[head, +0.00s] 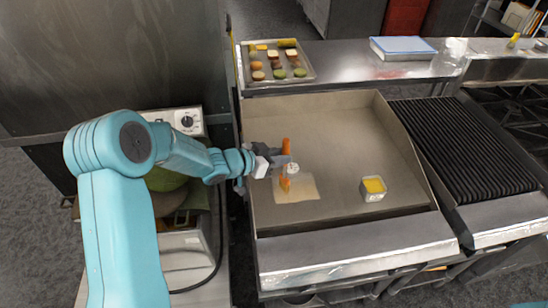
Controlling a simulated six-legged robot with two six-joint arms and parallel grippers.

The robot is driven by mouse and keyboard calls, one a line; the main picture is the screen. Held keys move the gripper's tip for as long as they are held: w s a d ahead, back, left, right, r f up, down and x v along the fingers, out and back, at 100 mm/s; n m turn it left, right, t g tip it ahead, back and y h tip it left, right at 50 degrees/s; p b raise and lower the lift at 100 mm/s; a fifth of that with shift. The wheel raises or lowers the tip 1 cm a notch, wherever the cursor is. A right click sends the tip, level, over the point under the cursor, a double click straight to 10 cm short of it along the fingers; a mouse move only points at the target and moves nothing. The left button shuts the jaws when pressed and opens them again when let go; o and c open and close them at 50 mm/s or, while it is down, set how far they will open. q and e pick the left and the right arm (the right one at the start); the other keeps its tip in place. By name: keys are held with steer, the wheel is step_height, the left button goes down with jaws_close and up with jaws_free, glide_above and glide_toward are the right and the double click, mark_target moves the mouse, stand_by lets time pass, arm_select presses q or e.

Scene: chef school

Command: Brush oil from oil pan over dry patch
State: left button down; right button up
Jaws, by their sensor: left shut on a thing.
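My left gripper (279,161) reaches in from the left over the griddle and is shut on a brush. The brush's orange handle (287,145) stands up above the jaws, and its orange-yellow head (285,183) points down. The dry patch (308,188) is a paler tan rectangle on the griddle plate. The brush head appears over its upper left part; I cannot tell if it touches. The oil pan (373,195), a small square metal pan with yellow oil, stands on the griddle to the right of the patch. My right gripper is out of view.
The griddle (345,130) has raised walls at its back and sides, with bare plate around the oil pan. A ribbed black grill (465,150) adjoins on the right. A food tray (300,64) and a blue-topped white box (403,48) sit on the back shelf.

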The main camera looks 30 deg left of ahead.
arm_select(q)
steer(key=shift+w+d+b, duration=0.2)
steer(key=shift+w+d, duration=0.35)
steer(key=shift+d, duration=0.2)
steer(key=shift+w+d+b, duration=0.15)
steer(key=shift+w+d, duration=0.4)
steer(key=shift+d, duration=0.2)
